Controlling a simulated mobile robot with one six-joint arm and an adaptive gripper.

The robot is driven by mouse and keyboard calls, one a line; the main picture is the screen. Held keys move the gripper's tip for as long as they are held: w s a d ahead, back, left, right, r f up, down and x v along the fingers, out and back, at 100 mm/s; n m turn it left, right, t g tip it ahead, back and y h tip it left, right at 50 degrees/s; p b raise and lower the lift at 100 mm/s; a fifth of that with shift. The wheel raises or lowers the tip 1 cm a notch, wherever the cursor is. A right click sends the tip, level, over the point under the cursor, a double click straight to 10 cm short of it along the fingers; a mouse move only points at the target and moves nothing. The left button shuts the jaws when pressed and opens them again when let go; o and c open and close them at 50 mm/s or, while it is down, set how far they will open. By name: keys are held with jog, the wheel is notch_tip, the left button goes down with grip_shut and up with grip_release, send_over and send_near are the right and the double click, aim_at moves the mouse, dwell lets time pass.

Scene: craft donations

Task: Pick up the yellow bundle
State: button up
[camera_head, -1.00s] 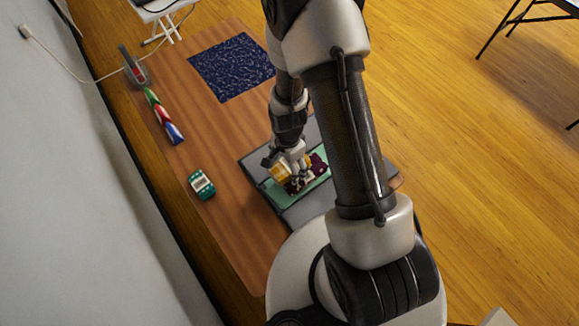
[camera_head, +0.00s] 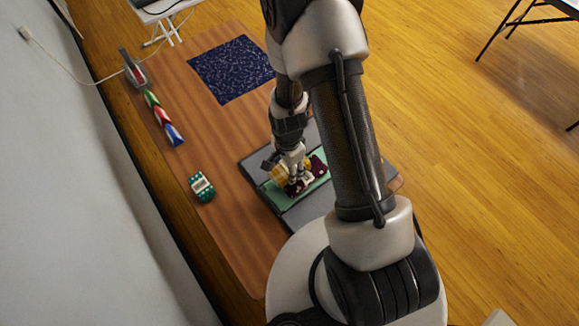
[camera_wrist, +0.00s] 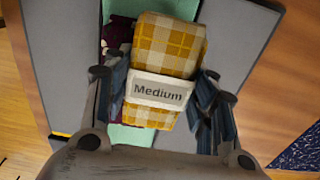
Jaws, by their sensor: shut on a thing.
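The yellow bundle (camera_wrist: 168,48) is a yellow-and-cream checked cloth with a white band reading "Medium". In the wrist view it sits between the two fingers of my gripper (camera_wrist: 163,95), which is shut on it. In the head view the bundle (camera_head: 279,172) shows beside my gripper (camera_head: 293,180), over the green strip of a grey board. A dark maroon bundle (camera_wrist: 117,34) lies on the green strip (camera_wrist: 125,135), close beside the yellow one. My gripper partly hides both bundles in the head view.
The grey board (camera_head: 258,166) lies on a wooden table (camera_head: 225,225). A teal bundle (camera_head: 201,186) stands to the left. A dark blue speckled mat (camera_head: 231,68) lies at the back, with red, green and blue items (camera_head: 173,134) near the left edge.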

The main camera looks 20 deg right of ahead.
jog(key=shift+c, duration=0.9)
jog(key=shift+r, duration=0.15)
jog(key=shift+r, duration=0.25)
notch_tip(320, 180, up, 20)
jog(key=d+p, duration=0.2)
jog(key=p, duration=1.2)
jog(key=f+b, duration=0.3)
jog(key=f, duration=0.4)
jog(key=s+d+f+b, duration=0.1)
jog(key=f+b, duration=0.3)
jog(key=f, duration=0.2)
jog(key=s+f+b, duration=0.1)
jog(key=f+b, duration=0.3)
jog(key=f, duration=0.3)
jog(key=shift+d+f, duration=0.35)
jog(key=shift+d, duration=0.05)
jog(key=shift+r, duration=0.1)
